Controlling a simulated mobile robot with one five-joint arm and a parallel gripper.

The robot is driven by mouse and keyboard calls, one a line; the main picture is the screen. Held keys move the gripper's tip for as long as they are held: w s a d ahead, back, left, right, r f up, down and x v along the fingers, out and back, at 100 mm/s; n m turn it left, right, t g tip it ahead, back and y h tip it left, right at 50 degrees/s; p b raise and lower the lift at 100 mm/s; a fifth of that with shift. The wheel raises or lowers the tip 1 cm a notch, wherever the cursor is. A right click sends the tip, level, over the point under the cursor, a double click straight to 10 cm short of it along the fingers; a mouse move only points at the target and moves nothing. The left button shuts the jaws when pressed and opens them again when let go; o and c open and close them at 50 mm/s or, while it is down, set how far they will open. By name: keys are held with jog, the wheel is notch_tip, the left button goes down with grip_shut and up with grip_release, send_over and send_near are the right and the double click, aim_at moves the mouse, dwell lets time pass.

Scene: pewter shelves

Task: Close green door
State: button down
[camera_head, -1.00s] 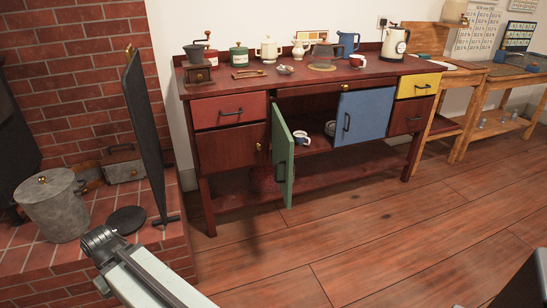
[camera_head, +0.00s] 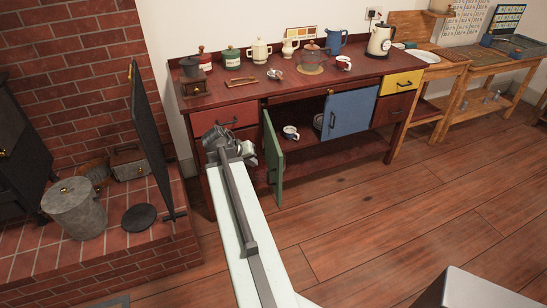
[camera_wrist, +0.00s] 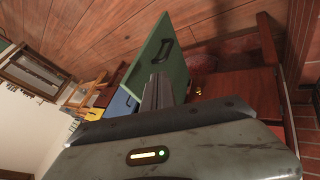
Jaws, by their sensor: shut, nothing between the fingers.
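The green door (camera_head: 274,165) of the dark red sideboard stands open, swung out toward the room. In the wrist view the green door (camera_wrist: 172,62) shows large beyond my fingers, with a dark handle (camera_wrist: 162,50) on its face. My gripper (camera_head: 247,151) is just left of the door in the head view, in front of the sideboard's left part. In the wrist view my gripper (camera_wrist: 158,82) is shut and empty, its fingers overlapping the door's lower part. I cannot tell whether they touch it. The compartment (camera_head: 306,137) is open and holds a white-blue mug (camera_head: 290,132).
The blue door (camera_head: 348,113) covers part of the opening to the right. The sideboard top (camera_head: 270,89) carries several pots and jugs. A black screen (camera_head: 150,135) and a metal bin (camera_head: 76,210) stand on the brick hearth at left. The wooden floor (camera_head: 390,220) is clear.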

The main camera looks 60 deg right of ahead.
jog(key=b, duration=0.9)
send_near(277, 171)
notch_tip(277, 171, down, 4)
jog(key=w, duration=0.2)
jog(key=shift+s+d+r+p, duration=0.2)
jog(key=shift+s+d+p, duration=0.05)
jog(key=shift+s+d, duration=0.4)
jog(key=shift+s+d+r+p, duration=0.25)
jog(key=shift+s+d, duration=0.3)
jog(key=shift+s, duration=0.15)
